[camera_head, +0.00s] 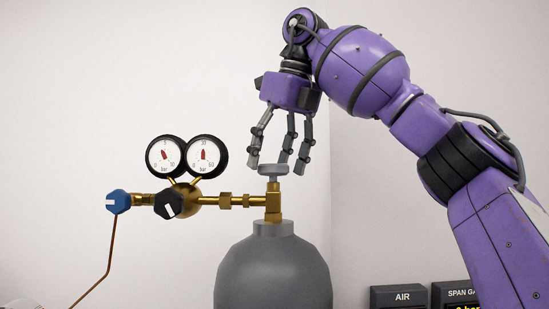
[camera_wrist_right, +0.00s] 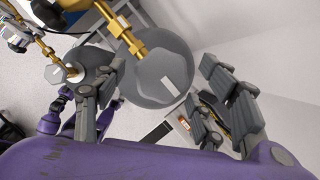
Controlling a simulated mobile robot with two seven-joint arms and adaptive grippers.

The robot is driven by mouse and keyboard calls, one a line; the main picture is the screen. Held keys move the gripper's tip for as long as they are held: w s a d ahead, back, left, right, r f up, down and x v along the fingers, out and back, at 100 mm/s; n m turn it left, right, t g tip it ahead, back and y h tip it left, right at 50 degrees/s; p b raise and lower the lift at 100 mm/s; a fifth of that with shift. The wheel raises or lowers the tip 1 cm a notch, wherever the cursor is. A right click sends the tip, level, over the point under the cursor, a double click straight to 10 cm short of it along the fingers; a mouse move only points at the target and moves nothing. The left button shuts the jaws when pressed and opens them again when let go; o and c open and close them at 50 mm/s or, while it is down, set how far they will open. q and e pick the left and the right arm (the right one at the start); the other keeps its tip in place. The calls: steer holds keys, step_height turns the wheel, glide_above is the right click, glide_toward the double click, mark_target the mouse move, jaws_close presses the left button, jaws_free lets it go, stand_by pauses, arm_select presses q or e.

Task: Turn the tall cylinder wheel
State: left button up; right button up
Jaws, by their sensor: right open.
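The tall grey cylinder (camera_head: 274,270) stands upright in the lower middle of the head view. A brass valve (camera_head: 273,202) sits on its neck, topped by a small grey wheel (camera_head: 273,170). My right gripper (camera_head: 276,163) is directly above the wheel, its fingers spread and pointing down. The fingertips reach about wheel height on both sides; I cannot tell whether any touches.
A brass regulator with two gauges (camera_head: 187,157), a black knob (camera_head: 168,198) and a blue knob (camera_head: 118,202) extends left of the valve. A second, smaller wheel (camera_wrist_right: 70,72) shows in the wrist view. An AIR panel (camera_head: 400,297) is low right.

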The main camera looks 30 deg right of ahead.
steer(key=shift+w, duration=0.15)
steer(key=shift+c, duration=0.4)
steer(key=c, duration=1)
steer(key=shift+c, duration=0.2)
steer(key=shift+m, duration=0.3)
steer(key=m+h, duration=0.1)
steer(key=m, duration=0.2)
steer(key=shift+a+m+h, duration=0.15)
steer(key=shift+m+h, duration=0.25)
steer(key=m, duration=0.2)
steer(key=m+g+h, duration=0.1)
steer(key=m, duration=0.1)
steer(key=shift+a+m+h, duration=0.1)
steer(key=shift+m+h, duration=0.2)
steer(key=m+g+h, duration=0.1)
steer(key=m, duration=0.3)
steer(key=shift+w, duration=0.2)
steer(key=m+g, duration=0.1)
steer(key=m, duration=0.1)
steer(key=m+g, duration=0.1)
steer(key=m, duration=0.2)
steer(key=shift+w+h, duration=0.1)
steer(key=shift+h, duration=0.3)
